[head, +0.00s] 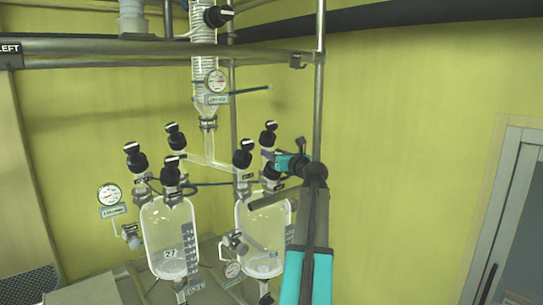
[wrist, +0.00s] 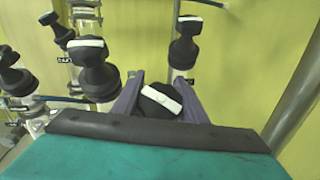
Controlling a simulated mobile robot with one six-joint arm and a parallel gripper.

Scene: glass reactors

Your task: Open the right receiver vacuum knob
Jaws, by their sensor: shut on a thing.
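The right receiver (head: 264,238) is a clear glass vessel in the middle of the head view, with several black knobs on top. My gripper (head: 277,164) comes in from the right at its front right knob (head: 271,173), which it partly hides. In the wrist view, my gripper's purple fingers (wrist: 160,88) stand on both sides of a black knob (wrist: 160,101) with a white bar, shut on it. The white bar slants down to the right. The knob's label is hidden, so I cannot read whether it is the vacuum one.
Other black knobs stand close by: one at the left (wrist: 92,66) and one behind to the right (wrist: 185,42). The left receiver (head: 170,236) stands beside the right one. A metal post (head: 320,90) rises behind my arm. The wall area on the right is clear.

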